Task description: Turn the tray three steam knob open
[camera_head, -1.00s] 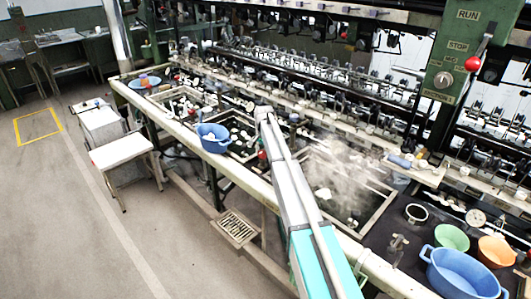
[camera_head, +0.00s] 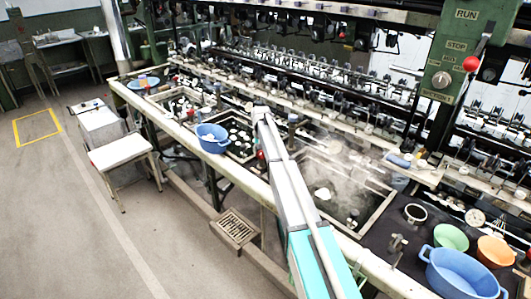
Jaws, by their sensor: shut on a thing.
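My arm reaches from the lower middle over the front rail to the row of basins. My gripper (camera_head: 262,145) is at its far end, small and mostly hidden by the arm. It is shut on a small red steam knob (camera_head: 262,155) at the front rail, beside the arm. The jaws and the knob's turn angle are too small to make out. The dark water basin (camera_head: 384,207) just right of the arm has white steam above it and a pale piece floating in it.
A blue basket (camera_head: 212,138) stands on the rail left of my arm. Blue (camera_head: 460,275), green (camera_head: 451,237) and orange (camera_head: 496,251) bowls stand at the lower right.

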